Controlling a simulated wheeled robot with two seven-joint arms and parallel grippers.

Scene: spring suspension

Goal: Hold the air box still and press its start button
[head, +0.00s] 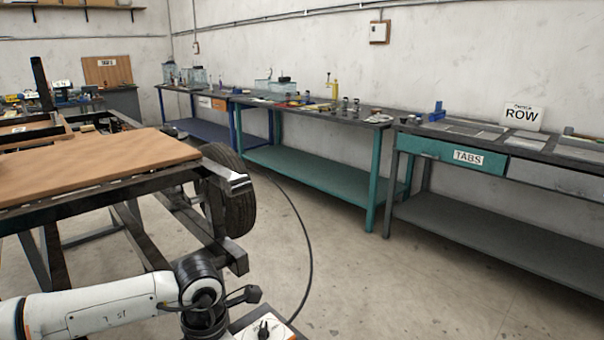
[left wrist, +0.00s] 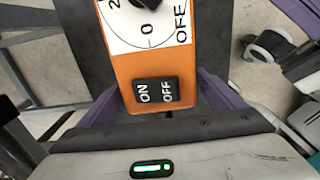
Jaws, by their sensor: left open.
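The air box (left wrist: 150,65) is orange with a white dial panel in the left wrist view. The panel carries a black knob (left wrist: 147,3) and the marks 2, 0 and OFF. Below it sits a black switch (left wrist: 157,91) lettered ON and OFF. My left gripper (left wrist: 155,100) is open, with a purple finger showing on either side of the box; I cannot tell whether they touch it. In the head view the box's white top with its knob (head: 264,328) shows at the bottom edge, beside my left wrist. My right gripper is not in view.
A black hose (head: 311,245) runs along the floor from near the box toward the wheel (head: 236,195). A metal frame with a wooden top (head: 95,165) stands at left. A teal bench (head: 320,178) and a grey bench (head: 490,220) line the wall. The floor between is clear.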

